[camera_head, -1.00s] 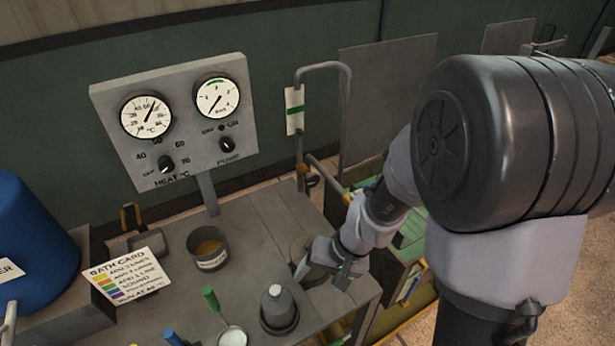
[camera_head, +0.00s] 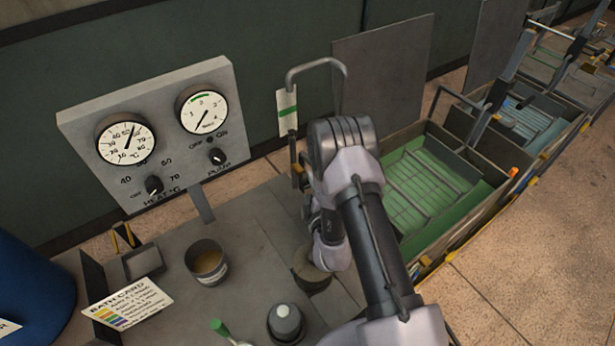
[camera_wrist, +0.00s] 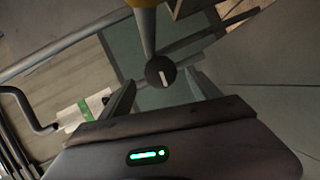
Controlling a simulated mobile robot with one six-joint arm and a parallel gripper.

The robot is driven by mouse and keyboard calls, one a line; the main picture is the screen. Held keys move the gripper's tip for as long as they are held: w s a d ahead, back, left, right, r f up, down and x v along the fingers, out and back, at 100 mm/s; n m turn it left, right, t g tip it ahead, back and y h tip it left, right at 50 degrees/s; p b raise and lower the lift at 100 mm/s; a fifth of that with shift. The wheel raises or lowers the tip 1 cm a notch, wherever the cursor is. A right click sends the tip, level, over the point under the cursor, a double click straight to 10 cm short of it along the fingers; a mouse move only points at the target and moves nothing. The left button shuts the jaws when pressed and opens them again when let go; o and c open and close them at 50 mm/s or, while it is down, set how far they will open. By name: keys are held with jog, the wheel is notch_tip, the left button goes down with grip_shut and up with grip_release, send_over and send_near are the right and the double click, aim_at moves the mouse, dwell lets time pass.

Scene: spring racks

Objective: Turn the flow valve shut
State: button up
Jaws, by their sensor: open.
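In the wrist view a dark round knob (camera_wrist: 160,71) with a white line across its face sits at the end of a grey pipe, and it looks like the flow valve. My gripper (camera_wrist: 161,88) is open, with one finger on each side of the knob in the picture. No contact shows, and I cannot tell the remaining depth. In the head view my arm reaches over the bench's right edge and hides my fingers. A small dark fitting (camera_head: 297,178) shows on the pipe just left of my arm.
A bent pipe (camera_head: 290,75) carries a green-striped white tag (camera_head: 287,112). A gauge panel (camera_head: 165,110) stands at left. A cup (camera_head: 207,262), a grey bottle (camera_head: 286,322) and a bath card (camera_head: 127,303) are on the bench. A green tank (camera_head: 430,180) lies right of my arm.

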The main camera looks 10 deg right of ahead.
aim_at(308, 182)
jog(key=x, duration=0.4)
jog(key=shift+w, duration=0.1)
jog(key=c, duration=1.4)
jog(key=shift+o, duration=0.2)
jog(key=shift+m, duration=0.3)
jog(key=m+g+y+b, duration=0.2)
jog(key=m+b, duration=0.1)
jog(key=shift+d, duration=0.1)
jog(key=shift+m+g+y+b, duration=0.6)
jog(key=shift+m+y+b, duration=0.7)
jog(key=shift+m, duration=0.4)
